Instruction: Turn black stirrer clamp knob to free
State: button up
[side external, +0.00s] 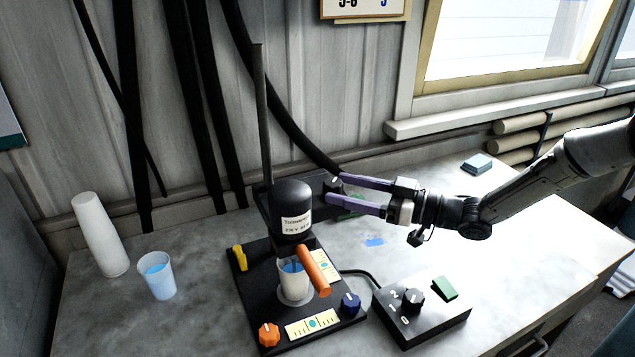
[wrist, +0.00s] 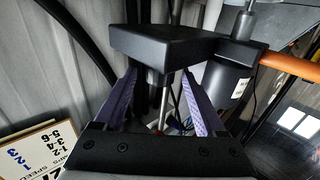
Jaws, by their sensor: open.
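The disperser stands on a black base (side external: 255,262), with a black motor head (side external: 292,200) carrying a white label beside an upright column (side external: 262,115). The black clamp knob (side external: 333,184) with a pale mark is at the right of the clamp, behind the motor. My gripper (side external: 336,188) is open, its purple fingers reaching from the right on either side of the knob. In the wrist view a black block (wrist: 160,42), seemingly the knob, covers the space between my fingertips (wrist: 158,88). I cannot tell whether the fingers touch it.
A cup with blue liquid (side external: 292,278) stands under the motor beside an orange handle (side external: 314,270). Orange (side external: 269,335) and blue (side external: 350,302) knobs sit on the base. A control box (side external: 420,312) is at front right; a blue cup (side external: 157,277) and white cup stack (side external: 100,235) are left.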

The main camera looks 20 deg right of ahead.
aim_at(317, 190)
jog(key=x, duration=0.6)
grip_shut()
dwell(0.3)
